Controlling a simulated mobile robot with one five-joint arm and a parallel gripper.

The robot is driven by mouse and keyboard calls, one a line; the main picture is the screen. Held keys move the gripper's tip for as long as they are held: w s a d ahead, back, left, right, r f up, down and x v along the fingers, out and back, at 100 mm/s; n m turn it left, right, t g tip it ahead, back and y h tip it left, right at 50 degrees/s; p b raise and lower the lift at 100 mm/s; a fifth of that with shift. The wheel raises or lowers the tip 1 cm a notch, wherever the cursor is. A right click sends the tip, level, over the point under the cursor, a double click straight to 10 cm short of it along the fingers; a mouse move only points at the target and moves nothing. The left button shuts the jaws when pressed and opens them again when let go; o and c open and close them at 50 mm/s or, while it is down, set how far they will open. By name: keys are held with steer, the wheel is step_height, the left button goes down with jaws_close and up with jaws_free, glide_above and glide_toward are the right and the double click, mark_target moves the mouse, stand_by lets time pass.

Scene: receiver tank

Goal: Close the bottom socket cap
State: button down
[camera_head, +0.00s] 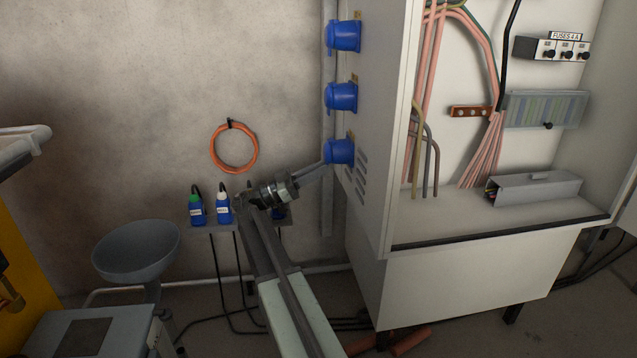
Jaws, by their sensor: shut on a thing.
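Three blue sockets sit in a column on the left side wall of the white cabinet. The bottom socket with its blue cap (339,152) is the lowest, above a set of vent slots. My arm rises from the bottom of the view, and my gripper (322,166) reaches up and right to the lower left edge of this cap. The gripper is shut on the cap's edge. The fingertips are small here, and the cap's exact angle cannot be told. The middle socket (341,97) and the top socket (344,36) are untouched by the gripper.
The open cabinet (470,290) fills the right, with cables and a fuse panel inside. Small blue bottles (223,208) stand on a wall shelf behind my arm. An orange cable coil (234,148) hangs on the wall. A grey stool (136,250) stands at the left.

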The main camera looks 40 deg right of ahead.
steer(key=shift+s+d+f+g+b, duration=0.3)
steer(key=shift+s+b, duration=0.1)
steer(key=shift+b, duration=0.1)
steer(key=shift+r, duration=0.1)
steer(key=c, duration=1.3)
jaws_free()
steer(key=shift+w, duration=0.1)
steer(key=w+a, duration=0.2)
steer(key=a, duration=0.1)
steer(key=w+a, duration=0.2)
steer(key=a, duration=0.2)
steer(key=w+a, duration=0.2)
steer(key=a, duration=0.2)
steer(key=shift+w+a+f+b, duration=0.1)
steer(key=shift+a+f+b, duration=0.15)
steer(key=shift+b, duration=0.1)
